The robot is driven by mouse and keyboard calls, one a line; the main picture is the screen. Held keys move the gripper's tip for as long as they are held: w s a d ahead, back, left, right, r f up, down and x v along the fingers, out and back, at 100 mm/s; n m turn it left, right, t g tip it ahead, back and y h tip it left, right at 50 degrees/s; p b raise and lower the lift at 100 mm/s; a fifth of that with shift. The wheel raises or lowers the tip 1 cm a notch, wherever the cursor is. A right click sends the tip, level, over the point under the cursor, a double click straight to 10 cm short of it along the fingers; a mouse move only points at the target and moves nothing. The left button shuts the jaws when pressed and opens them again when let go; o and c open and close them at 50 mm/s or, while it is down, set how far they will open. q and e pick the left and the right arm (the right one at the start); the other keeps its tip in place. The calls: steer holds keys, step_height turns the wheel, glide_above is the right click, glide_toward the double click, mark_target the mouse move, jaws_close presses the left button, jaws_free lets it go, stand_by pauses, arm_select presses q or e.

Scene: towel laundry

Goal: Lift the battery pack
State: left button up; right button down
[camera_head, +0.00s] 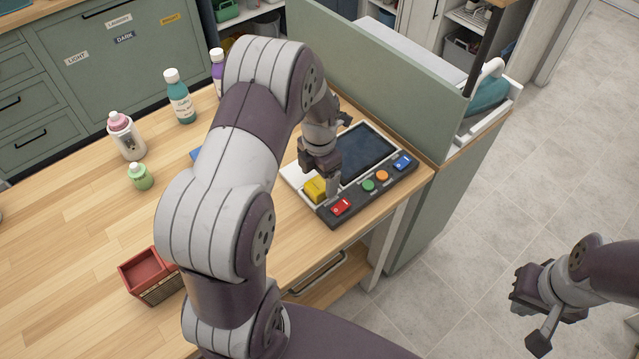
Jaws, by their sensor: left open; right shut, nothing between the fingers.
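A small yellow block (315,190), which looks like the battery pack, sits at the left end of a device panel (366,153) with a dark screen. My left gripper (329,192) is open and points down right at the yellow block, with a finger beside its right side. Whether the fingers touch it I cannot tell, and the far finger is hidden. My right gripper (541,336) is shut and empty, out over the floor at the lower right, away from the table.
The panel's front strip has red (341,206), green, orange and blue buttons. Several bottles, including a teal one (180,100), stand at the back left. A red box (151,276) is at the front left. A green partition (385,85) rises behind the panel. My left arm hides the table's middle.

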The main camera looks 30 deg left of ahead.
arm_select(q)
steer(key=shift+w+f, duration=0.1)
steer(key=shift+f, duration=0.8)
steer(key=c, duration=1.3)
steer(key=shift+o, duration=0.2)
steer(key=shift+r, duration=0.15)
